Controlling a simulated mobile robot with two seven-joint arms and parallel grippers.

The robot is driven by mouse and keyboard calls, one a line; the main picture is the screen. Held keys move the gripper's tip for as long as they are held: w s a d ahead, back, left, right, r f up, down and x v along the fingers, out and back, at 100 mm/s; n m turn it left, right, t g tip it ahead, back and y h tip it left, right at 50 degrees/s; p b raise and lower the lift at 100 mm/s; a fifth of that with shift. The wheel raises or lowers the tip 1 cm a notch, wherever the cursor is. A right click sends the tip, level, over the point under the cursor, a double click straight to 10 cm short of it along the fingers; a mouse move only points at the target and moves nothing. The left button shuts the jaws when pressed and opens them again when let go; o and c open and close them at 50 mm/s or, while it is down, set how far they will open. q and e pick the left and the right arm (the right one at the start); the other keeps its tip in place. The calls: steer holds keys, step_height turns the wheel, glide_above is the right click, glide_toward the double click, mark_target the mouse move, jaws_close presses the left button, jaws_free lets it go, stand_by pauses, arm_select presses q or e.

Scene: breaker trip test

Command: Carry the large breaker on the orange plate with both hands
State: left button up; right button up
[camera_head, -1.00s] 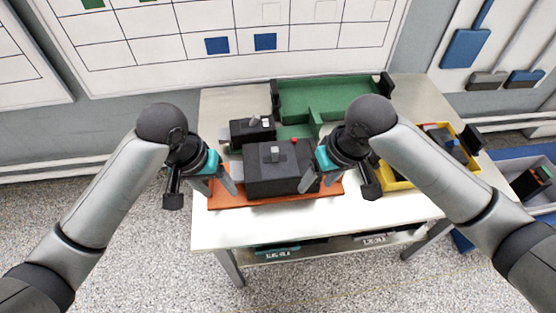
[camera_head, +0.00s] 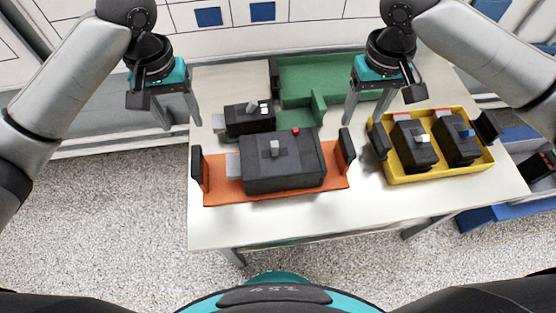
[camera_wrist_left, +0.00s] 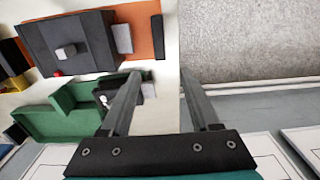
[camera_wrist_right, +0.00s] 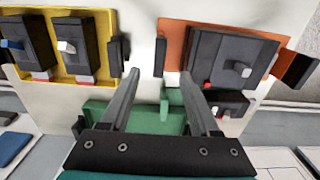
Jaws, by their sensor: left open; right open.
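The large dark grey breaker (camera_head: 283,165), with a grey toggle and a red button, lies on the orange plate (camera_head: 225,192). The plate sits on the table and has an upright black handle at each end. My left gripper (camera_head: 180,125) is open and empty, raised near the table's left edge, behind and left of the plate. My right gripper (camera_head: 379,122) is open and empty, raised behind and right of the plate. Both are clear of the handles. The breaker and plate also show in the left wrist view (camera_wrist_left: 70,45) and the right wrist view (camera_wrist_right: 233,62).
A smaller black breaker (camera_head: 249,118) stands behind the plate. A green tray (camera_head: 330,75) is at the back. A yellow tray (camera_head: 433,173) with two breakers and black handles stands to the right. The table's front strip (camera_head: 300,222) is clear.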

mark_target(196, 148)
arm_select(q)
step_height(196, 148, down, 15)
steer(key=shift+r, duration=0.1)
arm_select(e)
step_height(196, 148, down, 15)
steer(key=shift+r, duration=0.1)
arm_select(q)
jaws_close()
arm_select(e)
jaws_close()
stand_by(0.7)
arm_select(q)
steer(key=shift+w+r, duration=0.2)
arm_select(e)
steer(key=shift+w+r, duration=0.2)
